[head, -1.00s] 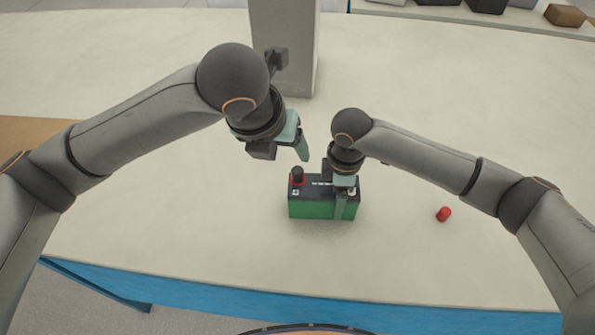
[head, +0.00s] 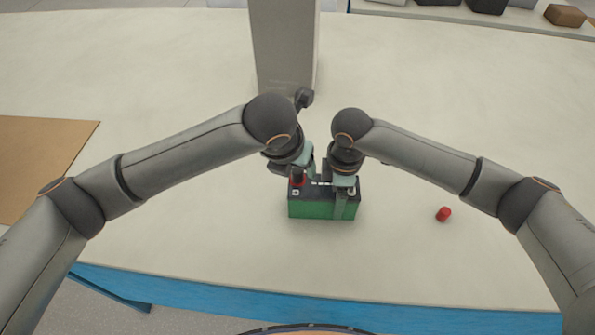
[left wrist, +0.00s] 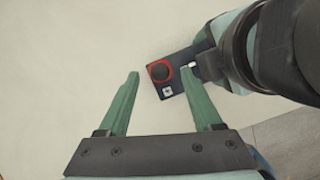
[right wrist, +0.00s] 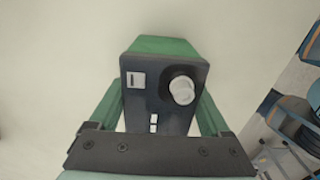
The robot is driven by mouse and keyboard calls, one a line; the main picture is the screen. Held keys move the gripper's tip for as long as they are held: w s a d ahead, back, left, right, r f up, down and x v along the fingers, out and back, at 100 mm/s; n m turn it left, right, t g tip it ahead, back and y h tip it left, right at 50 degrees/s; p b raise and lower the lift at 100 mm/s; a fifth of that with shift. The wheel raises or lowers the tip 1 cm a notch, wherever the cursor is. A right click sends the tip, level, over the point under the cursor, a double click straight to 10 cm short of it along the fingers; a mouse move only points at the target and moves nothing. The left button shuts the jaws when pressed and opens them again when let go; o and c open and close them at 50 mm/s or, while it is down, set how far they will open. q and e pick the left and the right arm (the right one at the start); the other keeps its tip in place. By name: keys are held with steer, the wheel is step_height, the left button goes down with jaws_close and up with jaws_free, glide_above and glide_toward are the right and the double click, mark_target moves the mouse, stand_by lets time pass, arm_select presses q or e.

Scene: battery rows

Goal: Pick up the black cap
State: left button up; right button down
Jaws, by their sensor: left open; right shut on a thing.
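The black cap (left wrist: 160,71) sits inside a red ring on the left end of the battery's dark top. In the left wrist view it shows between the two fingertips of my open left gripper (left wrist: 160,74); the height gap is hard to tell. In the head view my left gripper (head: 303,166) is over that end and largely hides the cap. My right gripper (head: 342,198) is shut on the green battery (head: 312,208), its fingers on both sides near the right end. The battery's silver terminal (right wrist: 182,91) is bare within a black ring.
A small red cap (head: 444,214) lies on the pale table to the right. A grey column (head: 285,50) stands behind the battery. A brown board (head: 40,160) is at the left. The table in front of the battery is clear.

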arm_select(q)
steer(key=shift+x, duration=0.8)
steer(key=shift+c, duration=0.3)
jaws_close()
